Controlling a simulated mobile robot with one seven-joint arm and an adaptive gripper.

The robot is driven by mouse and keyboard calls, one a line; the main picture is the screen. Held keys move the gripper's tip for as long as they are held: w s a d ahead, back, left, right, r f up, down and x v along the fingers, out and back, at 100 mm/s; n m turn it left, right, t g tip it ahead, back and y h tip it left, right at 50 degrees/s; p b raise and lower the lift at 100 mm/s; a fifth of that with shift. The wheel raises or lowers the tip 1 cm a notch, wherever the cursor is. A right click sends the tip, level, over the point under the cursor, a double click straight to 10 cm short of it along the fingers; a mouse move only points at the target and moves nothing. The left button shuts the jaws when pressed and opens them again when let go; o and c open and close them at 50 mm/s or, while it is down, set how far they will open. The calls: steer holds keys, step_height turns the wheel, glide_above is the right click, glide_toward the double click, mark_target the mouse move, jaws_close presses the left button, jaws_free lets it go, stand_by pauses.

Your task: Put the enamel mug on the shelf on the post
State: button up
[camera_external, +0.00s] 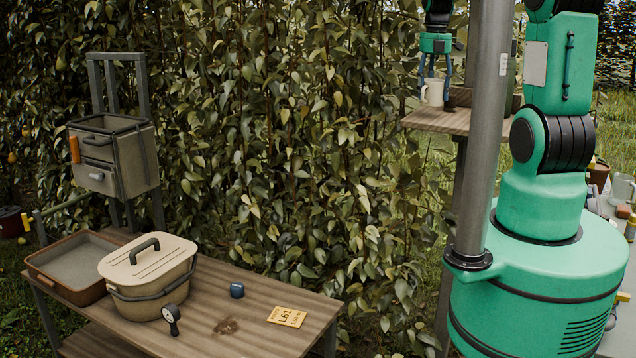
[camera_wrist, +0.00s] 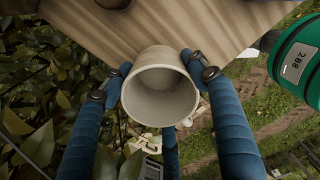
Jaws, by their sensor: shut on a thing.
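The cream enamel mug (camera_external: 434,92) is at the left front of the wooden shelf (camera_external: 432,121) on the post. My gripper (camera_external: 433,78) comes down from above with its blue fingers around the mug, shut on it. In the wrist view I look into the empty, upright mug (camera_wrist: 160,92), with blue fingers (camera_wrist: 160,75) on both sides. The shelf board (camera_wrist: 170,20) lies beneath and beyond it. The mug's base appears at or just above the board near its edge; I cannot tell whether it touches. The handle shows on the mug's left side in the external view.
A dark object (camera_external: 459,97) stands on the shelf right of the mug. My thick grey column partly hides the shelf. At lower left, a bench (camera_external: 240,318) holds a lidded tub (camera_external: 148,276), a brown tray (camera_external: 74,264) and a yellow card (camera_external: 287,317). Dense foliage stands behind.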

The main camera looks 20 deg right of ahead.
mark_target(432, 101)
steer(key=shift+f+p, duration=0.4)
steer(key=shift+f, duration=1.35)
steer(key=shift+f, duration=0.1)
steer(key=o, duration=1.4)
step_height(432, 101, up, 12)
steer(key=shift+r+b, duration=0.1)
steer(key=shift+b, duration=0.5)
